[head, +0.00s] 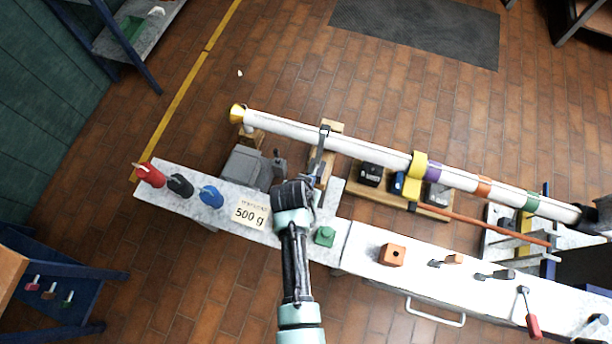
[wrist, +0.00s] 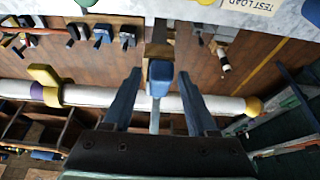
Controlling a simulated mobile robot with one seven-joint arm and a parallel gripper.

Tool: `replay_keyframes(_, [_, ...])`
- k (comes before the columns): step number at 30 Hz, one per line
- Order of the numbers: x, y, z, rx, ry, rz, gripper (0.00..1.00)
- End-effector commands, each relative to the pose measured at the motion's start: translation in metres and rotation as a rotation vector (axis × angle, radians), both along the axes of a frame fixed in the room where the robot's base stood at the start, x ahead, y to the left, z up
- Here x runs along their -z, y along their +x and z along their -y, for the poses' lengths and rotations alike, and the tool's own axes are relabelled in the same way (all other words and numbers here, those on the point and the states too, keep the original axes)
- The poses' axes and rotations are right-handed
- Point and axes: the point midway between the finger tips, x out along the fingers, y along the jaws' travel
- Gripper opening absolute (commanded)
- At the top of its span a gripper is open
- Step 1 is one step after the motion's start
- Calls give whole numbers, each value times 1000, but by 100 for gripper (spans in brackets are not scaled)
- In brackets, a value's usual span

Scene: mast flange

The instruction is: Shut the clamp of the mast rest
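The white mast (head: 290,130) lies across the head view, with a yellow tip at its left end. It rests on a wooden mast rest (head: 335,127), where a dark grey clamp piece (head: 323,140) crosses the tube. I cannot tell how far the clamp is closed. In the wrist view a blue-knobbed lever (wrist: 160,70) with a grey stem stands in front of the mast (wrist: 100,97). My gripper (wrist: 159,78) is open, with one finger on each side of the lever and a gap showing beside the knob.
A grey box (head: 245,167) stands left of my wrist.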

Motion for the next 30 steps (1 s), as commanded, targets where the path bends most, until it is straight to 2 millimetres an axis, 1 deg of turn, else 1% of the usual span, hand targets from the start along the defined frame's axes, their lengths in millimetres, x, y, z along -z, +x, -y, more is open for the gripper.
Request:
replay_keyframes(1, [0,0,0,0,0,0,47])
replay_keyframes(9, [0,0,0,0,0,0,0])
replay_keyframes(30, [0,0,0,-1,0,-1,0])
